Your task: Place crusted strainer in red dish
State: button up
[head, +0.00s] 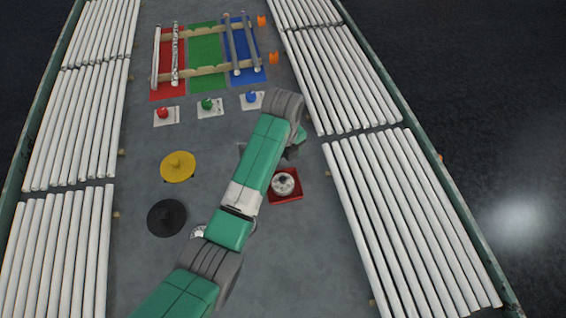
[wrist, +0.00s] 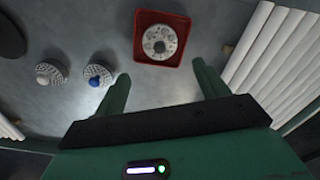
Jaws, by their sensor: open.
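The red dish (head: 298,197) is a square tray right of my forearm; it also shows at the top of the wrist view (wrist: 142,50). A round pale strainer (head: 283,183) with dark blotches lies inside the dish; it also shows in the wrist view (wrist: 160,42), within the dish walls. My gripper (wrist: 160,78) is open and empty, its two green fingers apart, with the dish and strainer beyond the fingertips and not between them. In the head view my arm largely hides the gripper.
The wrist view shows a perforated strainer with a pale knob (wrist: 50,73) and one with a blue knob (wrist: 97,72). A yellow disc (head: 178,166) and black disc (head: 167,217) lie left. A tube rack (head: 207,70) stands behind; white tubes (head: 385,190) line both sides.

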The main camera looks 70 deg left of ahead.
dwell(0.4)
jog(key=w+d+r+n+t+y, duration=0.2)
jog(key=w+d+r+n+t, duration=0.3)
jog(key=w+d+r, duration=0.7)
jog(key=w+d+r+n+t+y, duration=0.2)
jog(key=w+d+r+t, duration=0.65)
jog(key=r, duration=0.65)
jog(key=s+d+r+n+t+h, duration=0.1)
jog(key=s+d+r+n+t, duration=0.25)
jog(key=d+r, duration=0.55)
jog(key=s+d+r+n+t+h, duration=0.15)
jog(key=d+r+t, duration=0.25)
jog(key=d+r, duration=0.55)
jog(key=s+d+r+n+t+h, duration=0.1)
jog(key=s+d+r+n+t, duration=0.2)
jog(key=s+r, duration=0.6)
jog(key=shift+s+d+r+t, duration=0.2)
jog(key=shift+d+r+t, duration=0.2)
jog(key=shift+r+t, duration=0.15)
jog(key=shift+h, duration=0.25)
